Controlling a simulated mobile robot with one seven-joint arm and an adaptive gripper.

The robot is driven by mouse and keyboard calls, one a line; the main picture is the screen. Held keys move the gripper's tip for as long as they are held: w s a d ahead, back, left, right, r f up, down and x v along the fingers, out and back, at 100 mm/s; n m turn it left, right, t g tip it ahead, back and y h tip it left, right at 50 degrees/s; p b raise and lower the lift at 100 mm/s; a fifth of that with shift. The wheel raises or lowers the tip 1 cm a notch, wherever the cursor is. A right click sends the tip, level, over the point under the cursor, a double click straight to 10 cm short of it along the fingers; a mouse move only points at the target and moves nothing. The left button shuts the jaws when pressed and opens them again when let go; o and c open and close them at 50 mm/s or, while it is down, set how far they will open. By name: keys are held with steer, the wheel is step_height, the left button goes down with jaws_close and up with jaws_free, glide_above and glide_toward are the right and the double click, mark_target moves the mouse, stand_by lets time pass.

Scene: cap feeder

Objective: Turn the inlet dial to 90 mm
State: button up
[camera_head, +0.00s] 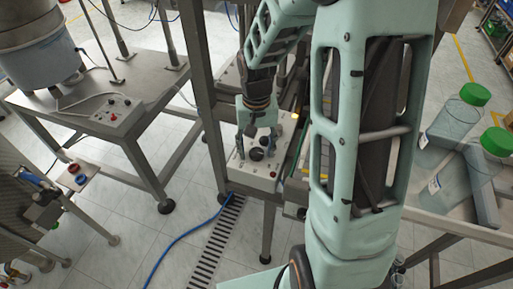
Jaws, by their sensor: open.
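A light grey control panel (240,173) stands low in the middle of the view, beside a metal frame post. A round black dial (257,154) sits on its face, and another dark round part shows just behind it. I cannot read any scale or label, so I cannot tell the setting or which one is the inlet dial. My gripper (256,146) points down over the panel with its fingers apart, one to each side of the dark round parts. I cannot tell whether the fingers touch the dial.
A small red button (273,174) is on the panel's front. A steel table (150,95) with another control box (113,115) stands at left. A blue hose (180,238) lies on the floor near a drain grate (217,240).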

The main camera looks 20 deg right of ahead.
steer(key=shift+c, duration=0.7)
steer(key=c, duration=1)
steer(key=m+b, duration=0.1)
steer(key=m, duration=0.2)
steer(key=shift+f+b, duration=0.1)
steer(key=shift+b, duration=0.3)
steer(key=m+b, duration=0.1)
steer(key=m, duration=0.2)
steer(key=shift+m, duration=0.3)
steer(key=m, duration=0.4)
steer(key=shift+m+p, duration=0.3)
steer(key=shift+m, duration=1.7)
